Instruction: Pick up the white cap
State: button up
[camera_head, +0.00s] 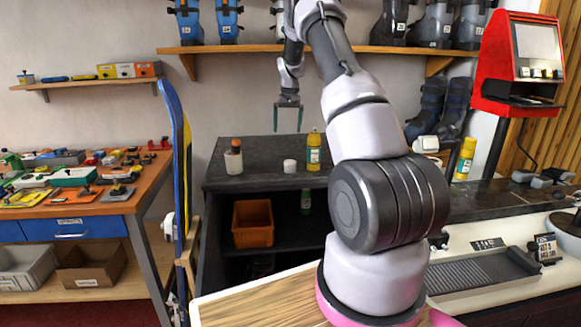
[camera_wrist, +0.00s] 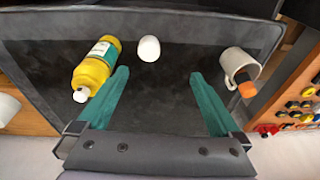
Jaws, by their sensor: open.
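The white cap (camera_head: 290,166) is a small rounded white piece on the dark bench top, between a yellow bottle and a mug. It also shows in the wrist view (camera_wrist: 148,48), beyond the fingertips and slightly left of the middle between them. My gripper (camera_head: 288,120) points down above the bench, over the cap in the head view and clear of it. Its two teal fingers are spread wide, with only bench top between them in the wrist view (camera_wrist: 159,76).
The yellow bottle (camera_head: 313,152) stands close to the cap; it shows larger in the wrist view (camera_wrist: 95,68). The pale mug (camera_head: 233,160) holds an orange-tipped item (camera_wrist: 246,88). An orange bin (camera_head: 253,224) and a green bottle (camera_head: 306,201) sit on the shelf below. Bench space around the cap is free.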

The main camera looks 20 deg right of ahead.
send_near(290, 161)
jog(key=shift+g, duration=0.3)
jog(key=f, duration=0.5)
jog(key=shift+a+f, duration=0.15)
jog(key=shift+a, duration=0.1)
jog(key=f, duration=0.2)
jog(key=w+f, duration=0.1)
jog(key=f, duration=0.2)
jog(key=shift+w+d+f, duration=0.2)
jog(key=shift+w+f, duration=0.05)
jog(key=shift+f, duration=0.1)
jog(key=c, duration=1.4)
